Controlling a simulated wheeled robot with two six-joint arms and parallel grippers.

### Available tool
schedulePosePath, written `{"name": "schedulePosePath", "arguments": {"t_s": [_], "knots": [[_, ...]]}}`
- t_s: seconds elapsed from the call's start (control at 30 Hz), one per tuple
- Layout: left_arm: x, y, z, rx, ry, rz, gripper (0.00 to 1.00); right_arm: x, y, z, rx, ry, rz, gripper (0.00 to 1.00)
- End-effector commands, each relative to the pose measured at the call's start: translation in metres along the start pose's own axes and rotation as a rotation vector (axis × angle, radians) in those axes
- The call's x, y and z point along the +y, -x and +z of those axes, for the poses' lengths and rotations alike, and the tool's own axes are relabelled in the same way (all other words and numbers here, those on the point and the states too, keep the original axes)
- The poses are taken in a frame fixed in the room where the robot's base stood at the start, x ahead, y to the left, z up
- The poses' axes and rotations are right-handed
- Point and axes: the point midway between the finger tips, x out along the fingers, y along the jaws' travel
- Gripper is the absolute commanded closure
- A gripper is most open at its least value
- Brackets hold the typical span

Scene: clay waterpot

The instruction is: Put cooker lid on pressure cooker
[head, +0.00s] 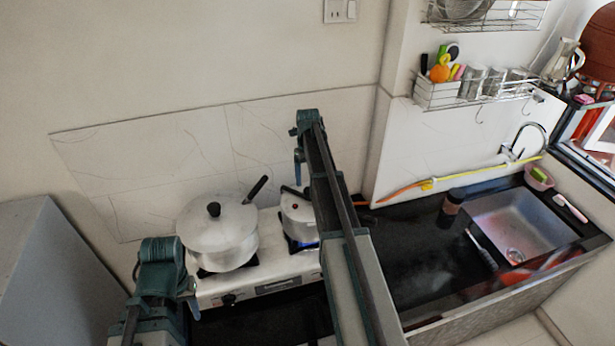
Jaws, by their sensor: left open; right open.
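A small silver pressure cooker (301,228) stands on the right burner of the stove, partly hidden by my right arm. A silver lid (294,206) with a small dark red spot seems to sit on its top; I cannot tell how well it is seated. My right gripper (298,172) is open and points down, just above and behind the cooker in the picture. My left gripper (192,302) is open at the stove's left front corner, below the large pot. It looks empty.
A large silver pot (222,246) with a wide black-knobbed lid (213,210) fills the left burner. A black handle (256,189) sticks out beside it. The white stove (270,279) meets a dark counter (420,260) with a sink (520,225). A dark jar (453,202) stands there.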

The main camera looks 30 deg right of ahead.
Motion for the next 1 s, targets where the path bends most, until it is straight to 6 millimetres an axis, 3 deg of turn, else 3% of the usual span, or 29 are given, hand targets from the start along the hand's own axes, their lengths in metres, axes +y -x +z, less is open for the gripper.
{"name": "schedulePosePath", "arguments": {"t_s": [0.23,0.37,0.57,0.7,1.0], "knots": [[0.000,-0.001,0.000,0.000,0.000,0.000,0.50,0.005,-0.001,-0.001,0.001,0.025,0.000,0.22],[0.000,-0.001,0.000,0.000,0.000,0.000,0.50,0.043,-0.001,-0.012,0.006,0.228,-0.002,0.22],[0.000,-0.001,0.000,0.000,0.000,0.000,0.50,0.146,0.000,-0.050,0.028,0.893,-0.007,0.22],[0.000,-0.001,0.000,0.000,0.000,0.000,0.50,0.211,0.000,-0.085,0.047,1.395,-0.006,0.22],[0.000,-0.001,0.000,0.000,0.000,0.000,0.50,0.320,0.001,-0.180,0.100,2.464,0.018,0.22]]}}
